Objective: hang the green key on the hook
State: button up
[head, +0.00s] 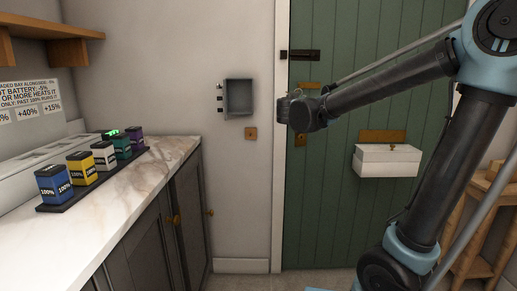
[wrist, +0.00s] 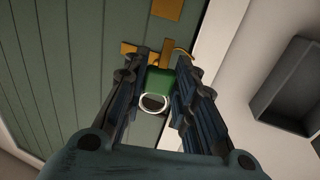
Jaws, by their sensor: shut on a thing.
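My gripper (wrist: 160,62) is shut on the green key (wrist: 159,80), whose green head sits between the fingers in the wrist view. A pale ring (wrist: 153,103) hangs from the key on the side near the camera. In the head view my gripper (head: 290,108) is in front of the edge of the green door, and the key cannot be made out. A thin curved brass piece (wrist: 183,52), possibly a hook, shows just beyond the right fingertip. I cannot tell whether anything touches it. Small dark hooks (head: 220,98) show beside the grey wall box.
The open grey box (head: 239,98) is on the wall left of the green door (head: 345,215). A white box (head: 387,161) is on the door. The marble counter (head: 130,185) at left bears several coloured batteries (head: 83,168). A wooden rack (head: 482,225) stands at right.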

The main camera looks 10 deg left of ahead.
jog(key=shift+w+d, duration=0.1)
jog(key=shift+d, duration=0.25)
jog(key=a+f+n+g+y, duration=0.2)
jog(key=a+f+n+y, duration=0.55)
jog(key=a+f, duration=1.35)
jog(key=shift+m+y, duration=0.75)
jog(key=shift+w+a+f, duration=0.3)
jog(key=shift+w+a, duration=0.05)
jog(key=shift+w, duration=1.15)
jog(key=shift+w+a+f, duration=0.3)
jog(key=shift+w+a, duration=0.1)
jog(key=shift+w, duration=1.1)
jog(key=shift+w+a+f, duration=0.3)
jog(key=shift+w+a, duration=0.05)
jog(key=shift+w, duration=1.15)
jog(key=o, duration=1)
jog(key=shift+c, duration=0.2)
